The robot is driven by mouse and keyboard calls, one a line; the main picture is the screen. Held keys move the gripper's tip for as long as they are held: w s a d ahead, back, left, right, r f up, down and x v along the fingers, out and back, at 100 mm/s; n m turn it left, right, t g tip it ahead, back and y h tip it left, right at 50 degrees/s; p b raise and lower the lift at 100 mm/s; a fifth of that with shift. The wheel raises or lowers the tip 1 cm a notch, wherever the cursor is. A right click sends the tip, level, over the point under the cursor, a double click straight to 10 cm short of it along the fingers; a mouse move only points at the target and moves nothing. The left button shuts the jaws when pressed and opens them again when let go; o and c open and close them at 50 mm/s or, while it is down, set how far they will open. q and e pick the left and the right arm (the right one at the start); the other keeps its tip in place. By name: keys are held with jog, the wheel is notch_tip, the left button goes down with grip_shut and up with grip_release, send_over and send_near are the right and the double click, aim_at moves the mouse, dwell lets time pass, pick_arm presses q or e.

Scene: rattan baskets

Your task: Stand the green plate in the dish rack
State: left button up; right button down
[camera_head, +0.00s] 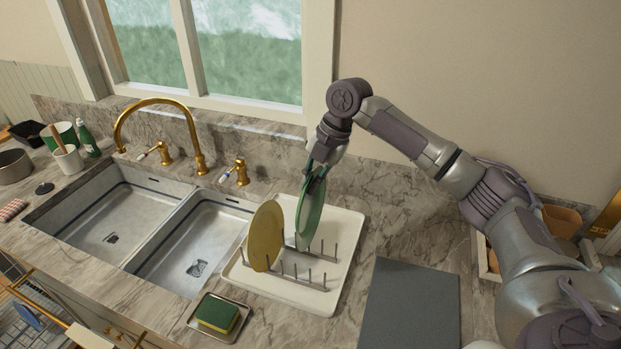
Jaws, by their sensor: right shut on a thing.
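The green plate (310,215) is upright and close to edge-on, with its lower part among the pegs of the dish rack (345,240). I cannot tell whether its lower edge touches the rack base. My right gripper (318,168) is above the rack and shut on the plate's upper edge. A yellow plate (265,236) stands in the rack just left of the green plate, with a narrow gap between them. The rack is a white tray with metal pegs. My left gripper is not in view.
A double sink (197,262) with a gold faucet (160,102) lies left of the rack. A sponge (217,313) on a small dish sits in front. A dark grey board (412,305) lies right of the rack. A green bottle (88,140) and pots stand far left.

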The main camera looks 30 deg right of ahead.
aim_at(311, 216)
jog(key=shift+d, duration=0.15)
jog(key=shift+w+d+f, duration=0.15)
jog(key=shift+w+f, duration=0.1)
jog(key=shift+f, duration=0.05)
jog(key=shift+w+f+b, duration=0.25)
jog(key=shift+f+b, duration=0.3)
jog(key=shift+f, duration=0.95)
jog(key=shift+s+f+b, duration=0.15)
jog(key=shift+f+b, duration=0.45)
jog(key=shift+f, duration=1.2)
jog(key=shift+f+b, duration=1)
jog(key=shift+f, duration=1.25)
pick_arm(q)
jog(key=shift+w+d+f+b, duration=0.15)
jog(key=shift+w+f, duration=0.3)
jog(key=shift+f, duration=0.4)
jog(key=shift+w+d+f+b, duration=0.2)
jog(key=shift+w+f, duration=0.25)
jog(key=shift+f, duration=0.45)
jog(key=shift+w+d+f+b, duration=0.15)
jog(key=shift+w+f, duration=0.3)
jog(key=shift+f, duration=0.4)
pick_arm(e)
jog(key=shift+f, duration=1.25)
